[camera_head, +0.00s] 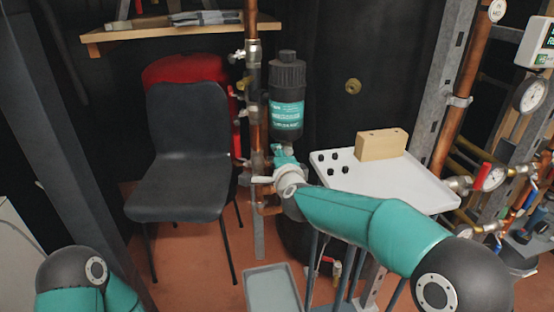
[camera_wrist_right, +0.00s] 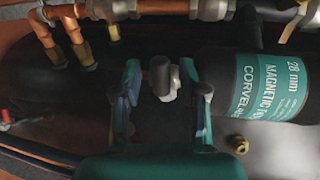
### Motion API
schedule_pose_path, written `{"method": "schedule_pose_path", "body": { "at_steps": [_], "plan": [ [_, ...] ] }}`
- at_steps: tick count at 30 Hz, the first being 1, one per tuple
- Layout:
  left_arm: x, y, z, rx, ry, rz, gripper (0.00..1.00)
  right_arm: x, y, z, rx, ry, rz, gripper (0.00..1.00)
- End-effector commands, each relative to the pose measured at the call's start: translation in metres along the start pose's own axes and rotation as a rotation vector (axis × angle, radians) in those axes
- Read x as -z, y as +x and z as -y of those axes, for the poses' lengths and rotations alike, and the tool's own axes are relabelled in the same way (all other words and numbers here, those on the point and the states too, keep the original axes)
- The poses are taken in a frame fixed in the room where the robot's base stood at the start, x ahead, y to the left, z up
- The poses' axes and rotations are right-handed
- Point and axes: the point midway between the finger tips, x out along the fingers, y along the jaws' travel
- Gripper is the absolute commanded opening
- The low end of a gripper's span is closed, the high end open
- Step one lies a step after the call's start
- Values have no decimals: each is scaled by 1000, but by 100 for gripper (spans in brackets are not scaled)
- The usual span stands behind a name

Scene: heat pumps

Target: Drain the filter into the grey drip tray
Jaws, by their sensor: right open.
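The filter (camera_head: 287,98) is a black upright cylinder with a teal label, mounted beside copper pipework in the head view. It also shows on its side at the right of the right wrist view (camera_wrist_right: 262,85). My right gripper (camera_head: 286,156) is just below the filter, partly hidden by its own wrist. In the right wrist view its open fingers (camera_wrist_right: 160,82) stand either side of a small grey and brown fitting (camera_wrist_right: 160,76); contact cannot be told. The grey drip tray (camera_head: 272,290) lies on the floor below, cut by the bottom edge. My left gripper is out of view.
A dark chair (camera_head: 185,150) stands left, under a wooden shelf (camera_head: 170,27). Pipes and gauges (camera_head: 490,178) crowd the right side.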

Motion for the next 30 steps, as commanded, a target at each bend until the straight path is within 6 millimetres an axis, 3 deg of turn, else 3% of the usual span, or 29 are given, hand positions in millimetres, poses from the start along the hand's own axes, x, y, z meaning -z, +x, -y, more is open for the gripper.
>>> {"method": "schedule_pose_path", "body": {
  "at_steps": [8,14,30],
  "plan": [
    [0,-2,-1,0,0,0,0,-2,0,0,0,-11,1,42],
    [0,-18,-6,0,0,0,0,-2,0,-1,1,-126,-21,42],
    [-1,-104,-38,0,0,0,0,16,5,-28,19,-998,-190,42]
  ]
}}
